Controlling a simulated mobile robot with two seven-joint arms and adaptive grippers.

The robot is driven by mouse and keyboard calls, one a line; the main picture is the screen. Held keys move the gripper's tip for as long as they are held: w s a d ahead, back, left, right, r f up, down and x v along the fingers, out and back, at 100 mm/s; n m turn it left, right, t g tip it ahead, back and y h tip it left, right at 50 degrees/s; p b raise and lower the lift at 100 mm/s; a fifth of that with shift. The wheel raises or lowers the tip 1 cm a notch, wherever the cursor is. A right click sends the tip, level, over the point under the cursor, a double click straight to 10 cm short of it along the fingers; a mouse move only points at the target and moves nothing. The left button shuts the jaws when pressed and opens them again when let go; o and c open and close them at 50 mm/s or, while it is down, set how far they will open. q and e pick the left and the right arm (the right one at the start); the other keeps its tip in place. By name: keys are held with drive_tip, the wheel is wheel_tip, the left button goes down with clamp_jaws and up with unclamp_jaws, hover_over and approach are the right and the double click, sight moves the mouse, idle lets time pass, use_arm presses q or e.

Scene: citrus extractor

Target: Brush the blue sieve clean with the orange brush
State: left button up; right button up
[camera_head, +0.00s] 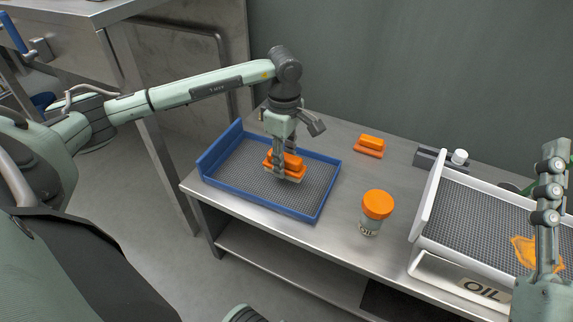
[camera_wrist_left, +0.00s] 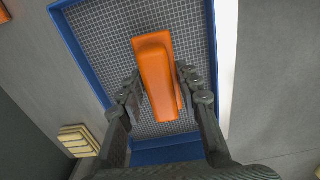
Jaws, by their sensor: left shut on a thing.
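The blue sieve (camera_head: 318,198), a blue-rimmed tray with a grey mesh floor, lies on the left part of the steel table. It also shows in the left wrist view (camera_wrist_left: 95,45). My left gripper (camera_head: 284,170) points down over the mesh and is shut on the orange brush (camera_head: 292,161). In the left wrist view, the orange brush (camera_wrist_left: 155,75) sits between the two fingers, its long handle over the mesh. Its underside is hidden there. I see no clear residue on the visible mesh.
A jar with an orange lid (camera_head: 377,204) stands right of the sieve. Another orange block-like item (camera_head: 370,145) lies behind it. A white-framed sieve (camera_head: 428,205) with an orange smear (camera_head: 524,250) is at right, above an OIL label (camera_head: 482,289). Bare table lies between.

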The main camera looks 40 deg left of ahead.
use_arm(q)
drive_tip(key=shift+r+p, duration=0.35)
drive_tip(key=shift+r, duration=0.7)
drive_tip(key=shift+r+p, duration=0.45)
drive_tip(key=shift+r, duration=0.6)
use_arm(e)
wheel_tip(320, 180, down, 7)
drive_tip(key=w+g+h, duration=0.2)
drive_tip(key=g, duration=0.2)
drive_tip(key=shift+d+f+g, duration=0.2)
drive_tip(key=shift+d+g, duration=0.1)
drive_tip(key=shift+d, duration=0.15)
